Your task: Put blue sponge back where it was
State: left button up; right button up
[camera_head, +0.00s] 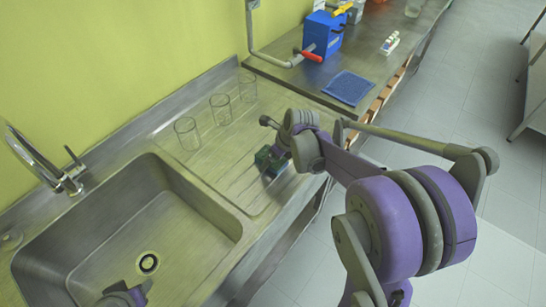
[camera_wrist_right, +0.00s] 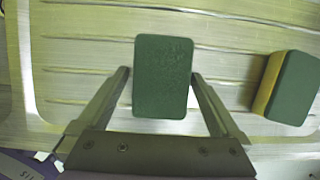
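In the right wrist view a sponge with a dark green top (camera_wrist_right: 164,77) lies between the two fingers of my right gripper (camera_wrist_right: 160,75). A narrow gap shows at its left side; its right side is very close to the finger. Its sides are hidden, so I cannot see blue on it. A second sponge, yellow with a green face (camera_wrist_right: 292,88), lies apart at the right. In the head view my right gripper (camera_head: 275,138) is low over the ribbed drainboard, by a dark green sponge (camera_head: 267,163). My left gripper (camera_head: 125,297) shows only partly at the bottom edge.
The sink (camera_head: 150,230) with its tap (camera_head: 50,165) is at left. Several glass beakers (camera_head: 221,110) stand along the drainboard's back. Beyond are a blue mat (camera_head: 348,87), a blue device (camera_head: 322,35) and a small rack (camera_head: 390,43). The drainboard's front edge drops to the floor.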

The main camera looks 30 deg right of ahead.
jog(key=shift+r, duration=0.2)
jog(key=p+v, duration=0.1)
jog(key=v, duration=1.1)
jog(key=s+a+f+n, duration=0.2)
jog(key=s+a+n, duration=0.2)
jog(key=n, duration=0.6)
jog(key=s+a+f+n+t+h, duration=0.1)
jog(key=s+a+n, duration=0.3)
jog(key=n, duration=0.7)
jog(key=s+a+f+n, duration=0.3)
jog(key=s+n, duration=0.3)
jog(key=n, duration=0.4)
jog(key=shift+s+a+n+t+h, duration=0.3)
jog(key=shift+a+t, duration=0.1)
jog(key=shift+a, duration=0.15)
